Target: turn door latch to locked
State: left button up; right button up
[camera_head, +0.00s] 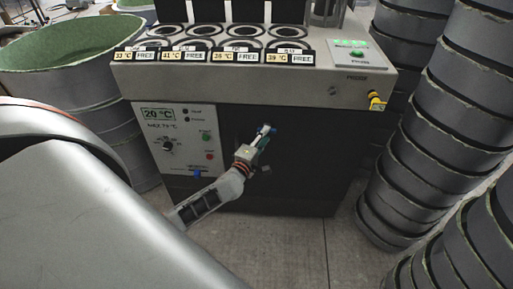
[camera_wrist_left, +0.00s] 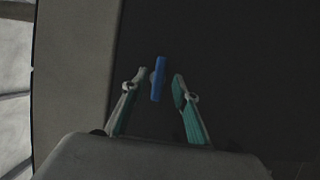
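The door latch is a small blue bar (camera_wrist_left: 158,79) on a dark door (camera_wrist_left: 240,70), and it stands near upright in the left wrist view. In the head view a bit of the blue latch (camera_head: 273,129) shows beside my fingers on the dark door (camera_head: 300,170). My left gripper (camera_head: 265,136) is in front of the door at the latch. In the left wrist view my left gripper (camera_wrist_left: 160,85) is open, with one finger on each side of the latch and gaps between. My right gripper is not in view.
The machine has a control panel (camera_head: 178,140) left of the door, with a 20 °C display. Its grey top (camera_head: 140,75) holds several round slots labelled FREE. Stacked dark round moulds (camera_head: 415,150) stand close on the right. A green-lined tub (camera_head: 75,48) stands at left.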

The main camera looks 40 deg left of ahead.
pick_arm(q)
jog(key=s+d, duration=0.1)
jog(key=s, duration=0.7)
jog(key=shift+w+d, duration=0.1)
jog(key=s+d+f+m+g+h, duration=0.2)
jog(key=s+d+f+m+h, duration=0.15)
jog(key=s+d+m, duration=0.35)
jog(key=s+d+f+m+g+h, duration=0.25)
jog(key=s+d+f+m, duration=0.2)
jog(key=d+m, duration=0.45)
jog(key=s+d+f+m+g, duration=0.1)
jog(key=s+d+f+m, duration=0.1)
jog(key=s+m, duration=0.2)
jog(key=s+d+f+m+g, duration=0.1)
jog(key=s+d+m, duration=0.1)
jog(key=s+m, duration=0.2)
jog(key=s, duration=0.3)
jog(key=shift+s+f+y, duration=0.15)
jog(key=shift+f+y, duration=0.15)
jog(key=shift+f, duration=0.1)
